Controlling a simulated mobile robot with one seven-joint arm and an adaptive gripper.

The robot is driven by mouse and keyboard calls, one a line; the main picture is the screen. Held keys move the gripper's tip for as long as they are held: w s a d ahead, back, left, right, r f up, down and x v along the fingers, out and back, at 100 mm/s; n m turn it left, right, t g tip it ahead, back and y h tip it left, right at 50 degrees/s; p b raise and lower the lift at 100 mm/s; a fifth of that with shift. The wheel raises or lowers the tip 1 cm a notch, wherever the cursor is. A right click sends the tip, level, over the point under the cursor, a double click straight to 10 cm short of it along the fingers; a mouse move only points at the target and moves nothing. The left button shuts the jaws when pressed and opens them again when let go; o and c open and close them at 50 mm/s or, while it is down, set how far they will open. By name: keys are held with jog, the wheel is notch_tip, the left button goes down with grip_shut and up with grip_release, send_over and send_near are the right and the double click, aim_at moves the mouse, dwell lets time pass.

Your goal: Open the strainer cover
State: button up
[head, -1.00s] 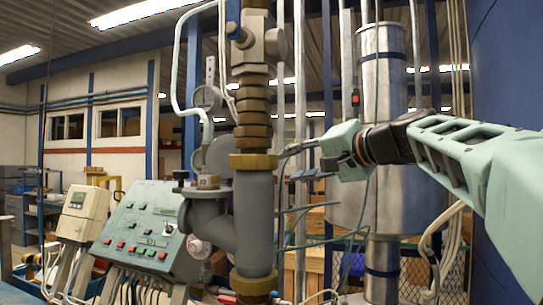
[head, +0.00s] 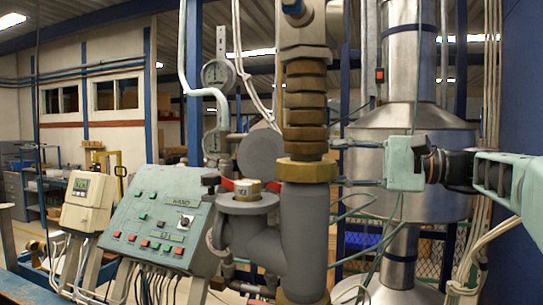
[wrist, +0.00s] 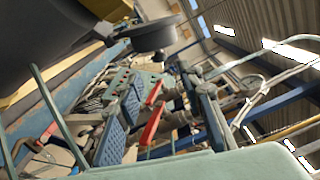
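A grey cast strainer body (head: 262,243) stands beside the thick vertical pipe in the head view. A small brass-coloured cap (head: 248,188) sits on its top, and a round grey disc (head: 262,155) stands upright just behind it. I cannot tell for sure which of these is the strainer cover. A grey disc (wrist: 155,36) also shows in the wrist view. In the head view my arm reaches in from the right, and the fingers are hidden behind the pipe.
The vertical pipe with brass fittings (head: 306,110) stands before my arm. A green control panel (head: 160,230) and a beige meter (head: 88,203) are at the left. A shiny metal tank (head: 410,140) and thin hoses are behind my arm. A pressure gauge (head: 217,74) stands further back.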

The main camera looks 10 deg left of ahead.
aim_at(272, 160)
jog(key=a, duration=0.3)
jog(key=w+a+p, duration=0.1)
jog(key=a, duration=0.6)
jog(key=shift+w+a+p, duration=0.15)
jog(key=shift+w+p, duration=0.05)
jog(key=shift+p, duration=0.15)
jog(key=shift+c, duration=0.4)
grip_shut()
